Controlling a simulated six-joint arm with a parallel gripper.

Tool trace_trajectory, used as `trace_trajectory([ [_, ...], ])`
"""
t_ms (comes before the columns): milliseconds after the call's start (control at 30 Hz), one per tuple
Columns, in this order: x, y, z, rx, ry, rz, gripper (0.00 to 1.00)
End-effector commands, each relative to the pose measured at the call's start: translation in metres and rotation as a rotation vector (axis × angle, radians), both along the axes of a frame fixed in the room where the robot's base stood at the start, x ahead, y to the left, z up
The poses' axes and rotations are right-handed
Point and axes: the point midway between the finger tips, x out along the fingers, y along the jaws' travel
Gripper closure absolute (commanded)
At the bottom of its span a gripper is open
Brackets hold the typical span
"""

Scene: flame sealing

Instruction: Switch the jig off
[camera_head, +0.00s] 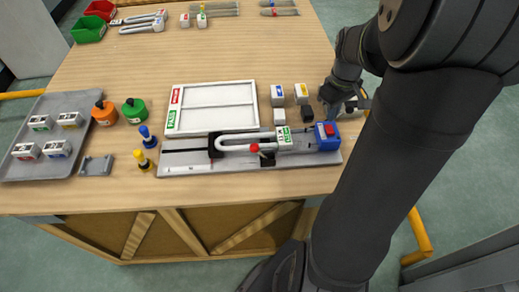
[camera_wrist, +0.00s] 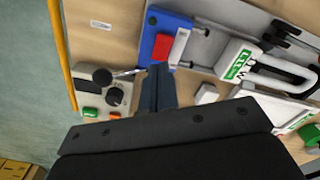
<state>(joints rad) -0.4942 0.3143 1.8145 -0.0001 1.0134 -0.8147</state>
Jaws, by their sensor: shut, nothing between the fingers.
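The jig is a long grey plate (camera_head: 185,168) along the table's near side. A blue block (camera_head: 328,143) with a red piece on top (camera_head: 329,129) sits at its right end. The blue block (camera_wrist: 180,27) and red piece (camera_wrist: 162,46) also show in the wrist view. A white U-shaped tube (camera_head: 240,147) with a green-and-white label block lies on the jig. My gripper (camera_head: 335,108) is shut and empty, just beyond the blue block. In the wrist view its fingertips (camera_wrist: 158,70) appear close to the red piece; contact cannot be told.
A control box (camera_wrist: 108,92) with dark knobs and a green button stands left of the fingers in the wrist view. A white divided tray (camera_head: 215,105) and small white blocks (camera_head: 278,95) lie behind the jig. Blue-capped and yellow-capped pieces (camera_head: 145,135) stand at its left.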

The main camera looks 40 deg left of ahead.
Motion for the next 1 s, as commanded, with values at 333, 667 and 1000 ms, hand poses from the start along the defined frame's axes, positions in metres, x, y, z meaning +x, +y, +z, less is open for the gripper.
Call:
trace_trajectory([
  [333,0.0,0.0,0.029,0.001,-0.001,0.0,1.0],
  [667,0.0,0.0,0.04,0.001,-0.001,0.0,1.0],
  [1000,0.0,0.0,0.031,-0.001,0.001,0.0,1.0],
])
